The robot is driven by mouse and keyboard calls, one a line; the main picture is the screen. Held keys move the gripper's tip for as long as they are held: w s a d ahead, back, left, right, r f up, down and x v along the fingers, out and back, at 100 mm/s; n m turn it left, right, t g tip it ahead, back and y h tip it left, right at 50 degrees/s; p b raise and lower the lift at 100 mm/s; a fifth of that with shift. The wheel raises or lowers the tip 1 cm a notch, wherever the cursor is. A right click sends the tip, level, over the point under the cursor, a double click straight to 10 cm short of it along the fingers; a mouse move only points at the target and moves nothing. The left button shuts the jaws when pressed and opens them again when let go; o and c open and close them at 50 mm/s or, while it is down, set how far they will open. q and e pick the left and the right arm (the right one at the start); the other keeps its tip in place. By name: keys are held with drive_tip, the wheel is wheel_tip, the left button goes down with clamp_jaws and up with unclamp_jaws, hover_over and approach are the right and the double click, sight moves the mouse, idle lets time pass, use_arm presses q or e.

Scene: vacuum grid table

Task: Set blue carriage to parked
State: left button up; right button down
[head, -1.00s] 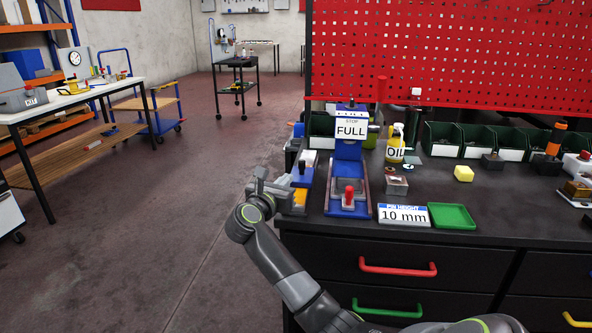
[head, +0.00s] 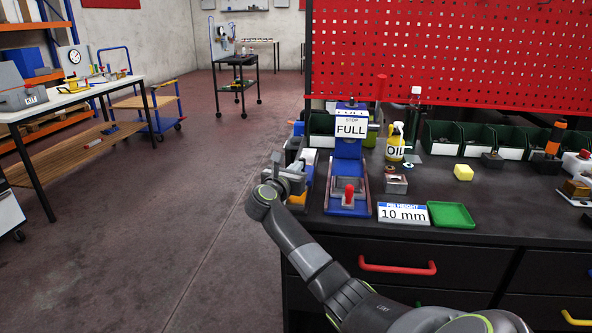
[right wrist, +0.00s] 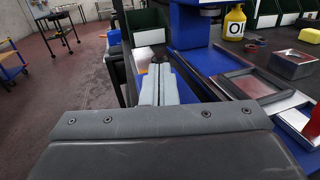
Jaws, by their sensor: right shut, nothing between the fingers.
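My right gripper (head: 298,168) is in front of the small device at the left end of the dark bench. Its fingers (right wrist: 158,85) are together and hold nothing. A black knob (right wrist: 160,58) shows at the fingertips in the right wrist view; I cannot tell whether they touch it. Blue surface (right wrist: 190,88) lies just right of the fingers, probably the blue carriage. In the head view that device is mostly hidden behind my gripper. To its right stands a blue fixture (head: 347,150) with a "STOP FULL" sign and a red knob (head: 349,193). My left gripper is not in view.
Right of the fixture are a "10 mm" sign (head: 403,214), a green tray (head: 452,216), a yellow oil bottle (head: 396,142) and a yellow block (head: 463,172). Green bins (head: 478,138) line the back under a red pegboard (head: 450,50).

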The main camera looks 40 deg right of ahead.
drive_tip(key=w+d+b, duration=0.2)
drive_tip(key=d, duration=0.1)
drive_tip(key=shift+w+d+f, duration=0.1)
drive_tip(key=shift+w+f, duration=0.05)
drive_tip(key=shift+w, duration=0.25)
drive_tip(key=shift+w+d+b, duration=0.75)
drive_tip(key=shift+w+d, duration=0.05)
drive_tip(key=shift+d, duration=0.15)
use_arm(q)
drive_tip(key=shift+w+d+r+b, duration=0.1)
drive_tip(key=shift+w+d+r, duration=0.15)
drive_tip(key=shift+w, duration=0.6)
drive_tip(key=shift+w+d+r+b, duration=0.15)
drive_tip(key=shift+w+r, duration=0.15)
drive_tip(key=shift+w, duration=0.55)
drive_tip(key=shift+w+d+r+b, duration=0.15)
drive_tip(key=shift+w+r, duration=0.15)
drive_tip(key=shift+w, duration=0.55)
use_arm(e)
drive_tip(key=shift+w+d, duration=0.5)
drive_tip(key=shift+d, duration=0.1)
